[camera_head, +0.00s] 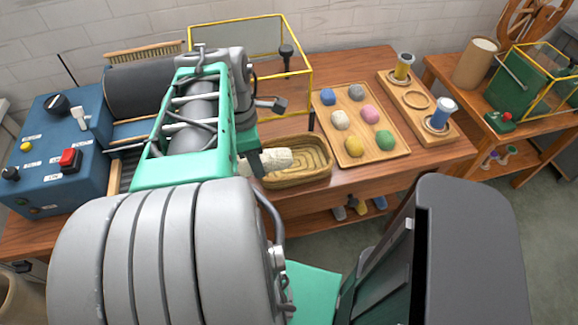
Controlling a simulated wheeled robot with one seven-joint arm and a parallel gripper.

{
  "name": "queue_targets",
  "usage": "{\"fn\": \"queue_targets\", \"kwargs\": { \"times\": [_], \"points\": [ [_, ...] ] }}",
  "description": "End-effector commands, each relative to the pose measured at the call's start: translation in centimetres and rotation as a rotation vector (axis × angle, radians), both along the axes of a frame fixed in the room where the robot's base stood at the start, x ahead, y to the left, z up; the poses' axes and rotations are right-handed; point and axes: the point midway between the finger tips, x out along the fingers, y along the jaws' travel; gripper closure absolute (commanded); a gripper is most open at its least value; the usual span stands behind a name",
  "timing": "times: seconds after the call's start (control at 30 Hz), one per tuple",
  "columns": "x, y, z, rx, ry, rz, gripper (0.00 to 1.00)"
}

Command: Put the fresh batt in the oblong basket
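The cream-white batt (277,158) is a soft roll at the left end of the oblong basket (317,174). The basket is woven, tan, and stands near the table's front edge. The batt shows over the basket's interior and left rim; I cannot tell whether it rests there or hangs just above. A dark finger of my gripper (254,161) is at the batt's left end, seemingly touching it. My arm hides the rest of my gripper and part of the batt, so its opening does not show.
A wooden tray (400,147) with several coloured wool balls lies right of the basket. A spool board (414,101) stands beyond it. A yellow-framed clear box (309,62) stands behind. A blue machine (52,150) with a dark drum fills the left.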

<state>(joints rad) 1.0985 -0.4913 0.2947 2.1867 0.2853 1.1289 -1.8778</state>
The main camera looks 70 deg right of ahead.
Motion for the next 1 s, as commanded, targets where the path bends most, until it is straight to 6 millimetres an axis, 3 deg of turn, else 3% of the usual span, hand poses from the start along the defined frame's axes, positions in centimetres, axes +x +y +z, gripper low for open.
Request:
{"fn": "queue_targets", "kwargs": {
  "times": [0.17,0.37,0.6,0.83,1.0],
  "points": [
    [-1.7,-1.9,-1.1,0.004,0.003,0.009,0.88],
    [-3.4,-7.3,-3.6,0.006,0.001,0.009,0.88],
    [-4.8,-11.8,-8.3,0.005,0.001,0.015,0.88],
    [-5.2,-13.3,-10.2,0.004,0.0,0.015,0.88],
    [-5.2,-13.3,-12.9,0.004,0.0,0.016,0.88]
  ]
}}
